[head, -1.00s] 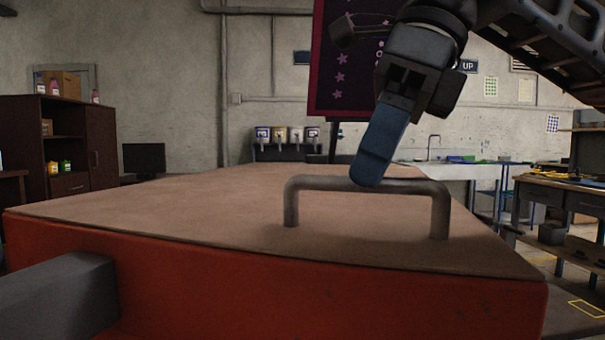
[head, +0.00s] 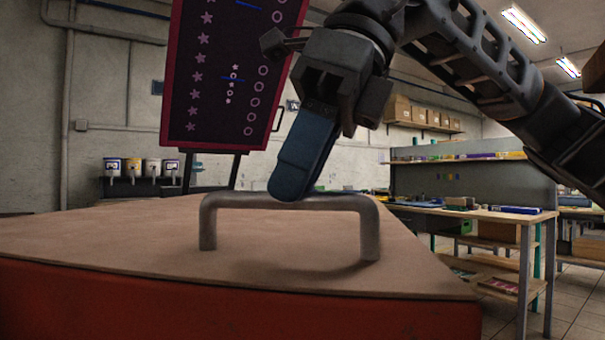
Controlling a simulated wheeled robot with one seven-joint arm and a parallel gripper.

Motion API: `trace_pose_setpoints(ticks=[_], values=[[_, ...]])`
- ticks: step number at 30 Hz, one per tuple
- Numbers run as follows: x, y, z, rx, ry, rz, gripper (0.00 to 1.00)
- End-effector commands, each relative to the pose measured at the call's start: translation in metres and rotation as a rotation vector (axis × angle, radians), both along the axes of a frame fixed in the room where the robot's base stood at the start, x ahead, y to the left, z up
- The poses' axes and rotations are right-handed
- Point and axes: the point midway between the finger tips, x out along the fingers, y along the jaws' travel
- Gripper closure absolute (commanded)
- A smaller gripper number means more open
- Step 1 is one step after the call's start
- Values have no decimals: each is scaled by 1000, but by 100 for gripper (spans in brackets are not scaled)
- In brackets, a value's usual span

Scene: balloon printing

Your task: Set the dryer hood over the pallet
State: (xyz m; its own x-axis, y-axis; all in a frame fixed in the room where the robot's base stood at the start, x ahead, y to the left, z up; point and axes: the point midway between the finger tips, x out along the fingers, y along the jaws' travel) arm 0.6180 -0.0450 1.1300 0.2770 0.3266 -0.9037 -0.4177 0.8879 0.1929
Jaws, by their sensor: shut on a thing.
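The dryer hood (head: 110,235) is a large box with a tan top and a red-orange side, filling the lower part of the head view. A grey bar handle (head: 232,202) stands up from its top near the front edge. My gripper (head: 290,188) comes down from above with its blue fingers at the handle's crossbar, and it is shut on the handle. The far finger is mostly hidden behind the near one. The pallet is not visible. What lies under the hood is hidden.
A dark board with stars and rings (head: 225,75) stands behind the hood. Several paint dispensers (head: 143,168) line the back wall. A workbench (head: 480,212) with shelves stands at the right, with tiled floor around it. Boxes (head: 425,115) sit on a wall shelf.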

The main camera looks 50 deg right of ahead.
Motion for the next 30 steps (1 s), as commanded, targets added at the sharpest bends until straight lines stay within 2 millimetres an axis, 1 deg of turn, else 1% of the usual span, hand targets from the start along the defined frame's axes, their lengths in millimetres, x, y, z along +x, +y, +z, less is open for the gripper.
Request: trace_pose_setpoints(ticks=[1,8,9,16,22,25,30], values=[[-5,2,-1,-1,14,7,100],[-6,2,-1,-3,15,9,100],[-6,2,-1,-3,15,9,80],[-5,2,-1,-2,12,8,58],[-4,1,-1,-1,10,7,58],[-4,0,3,-1,10,5,58],[-10,-7,23,-1,9,3,58]])
